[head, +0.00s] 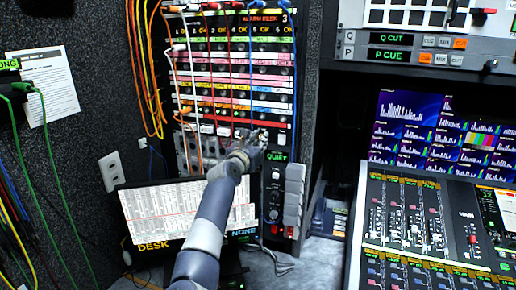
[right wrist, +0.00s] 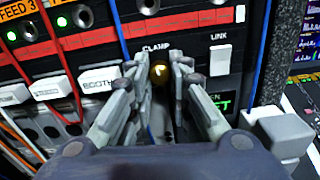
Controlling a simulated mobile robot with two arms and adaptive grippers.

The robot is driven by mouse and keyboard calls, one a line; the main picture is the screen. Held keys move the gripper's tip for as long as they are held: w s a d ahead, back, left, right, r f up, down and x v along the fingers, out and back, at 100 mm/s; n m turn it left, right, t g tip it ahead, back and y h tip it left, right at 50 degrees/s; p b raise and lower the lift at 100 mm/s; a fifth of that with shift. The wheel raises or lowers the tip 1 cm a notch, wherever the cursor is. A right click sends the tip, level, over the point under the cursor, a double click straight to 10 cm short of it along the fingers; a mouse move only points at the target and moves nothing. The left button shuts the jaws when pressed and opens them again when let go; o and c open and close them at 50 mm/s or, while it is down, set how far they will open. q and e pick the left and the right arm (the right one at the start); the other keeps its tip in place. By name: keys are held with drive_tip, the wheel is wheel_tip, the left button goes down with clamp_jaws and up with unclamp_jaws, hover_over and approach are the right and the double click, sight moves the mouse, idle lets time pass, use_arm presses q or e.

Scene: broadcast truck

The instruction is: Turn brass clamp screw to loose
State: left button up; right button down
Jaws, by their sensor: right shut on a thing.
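The brass clamp screw (right wrist: 160,70) shows in the right wrist view as a small round brass knob under the label CLAMP on the rack panel. My right gripper (right wrist: 158,82) has a finger on each side of the knob and is shut on it. In the head view my right gripper (head: 253,146) is up against the lower right part of the rack, and I cannot make out the screw behind it there. The knob's turn angle cannot be read. My left gripper is not in view.
A patch rack (head: 238,92) with colored cables hangs above the gripper. A BOOTH button (right wrist: 100,80) and a LINK switch (right wrist: 220,60) flank the screw. Below are a DESK monitor (head: 165,213) and a QUIET box (head: 275,190). A mixing console (head: 425,235) stands right.

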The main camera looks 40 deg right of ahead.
sight(262, 107)
drive_tip(key=shift+m+b, duration=0.5)
drive_tip(key=shift+m, duration=0.2)
drive_tip(key=shift+r, duration=0.1)
drive_tip(key=c, duration=1.5)
unclamp_jaws()
drive_tip(key=shift+c, duration=0.2)
drive_tip(key=shift+o, duration=0.4)
drive_tip(key=shift+d, duration=0.1)
wheel_tip(262, 107, up, 10)
drive_tip(key=shift+f, duration=0.1)
